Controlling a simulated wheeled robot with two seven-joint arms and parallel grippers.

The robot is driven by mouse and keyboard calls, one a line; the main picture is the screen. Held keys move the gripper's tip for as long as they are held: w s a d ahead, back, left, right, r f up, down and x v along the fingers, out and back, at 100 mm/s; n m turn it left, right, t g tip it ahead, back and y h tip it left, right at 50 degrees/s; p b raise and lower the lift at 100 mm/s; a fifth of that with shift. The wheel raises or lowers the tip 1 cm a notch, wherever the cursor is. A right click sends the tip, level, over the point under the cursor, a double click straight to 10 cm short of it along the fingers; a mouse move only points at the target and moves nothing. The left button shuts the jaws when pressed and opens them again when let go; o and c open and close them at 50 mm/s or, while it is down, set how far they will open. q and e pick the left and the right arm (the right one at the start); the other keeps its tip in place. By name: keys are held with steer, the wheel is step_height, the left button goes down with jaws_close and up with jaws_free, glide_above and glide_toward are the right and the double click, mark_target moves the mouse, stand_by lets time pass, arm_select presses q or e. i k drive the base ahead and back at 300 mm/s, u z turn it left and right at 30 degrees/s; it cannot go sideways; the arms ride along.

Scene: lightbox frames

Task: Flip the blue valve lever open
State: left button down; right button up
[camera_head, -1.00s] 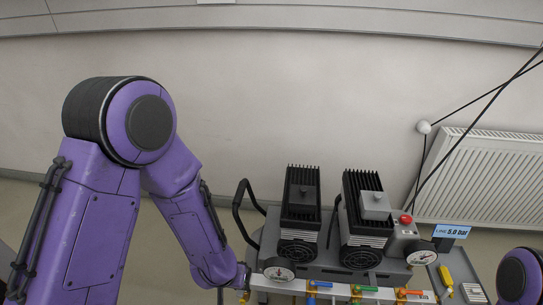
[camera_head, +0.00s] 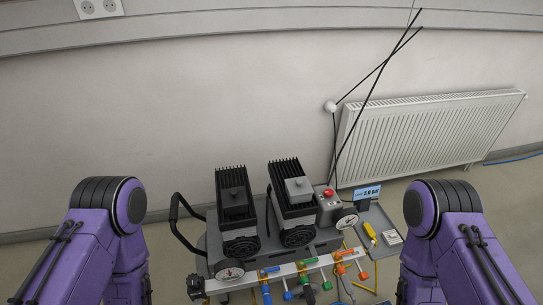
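The blue valve lever (camera_head: 270,270) lies along the pale manifold bar (camera_head: 240,280) at the front of a grey pump cart. It is the leftmost of the coloured levers, with a green lever (camera_head: 307,261) and an orange lever (camera_head: 344,253) to its right. My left arm comes down at the lower left and my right arm at the lower right. Both grippers are outside the frame, below its bottom edge. Nothing of mine is seen touching the levers.
Two black finned pumps (camera_head: 236,205) stand on the cart, with a bent black handle (camera_head: 173,215) at its left. A red button (camera_head: 329,193), a dial gauge (camera_head: 347,219) and a blue display (camera_head: 367,192) are at its right. A radiator (camera_head: 430,130) is on the wall behind.

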mark_target(262, 272)
steer(key=z, duration=2.6)
steer(key=i, duration=0.35)
steer(key=u, duration=3.05)
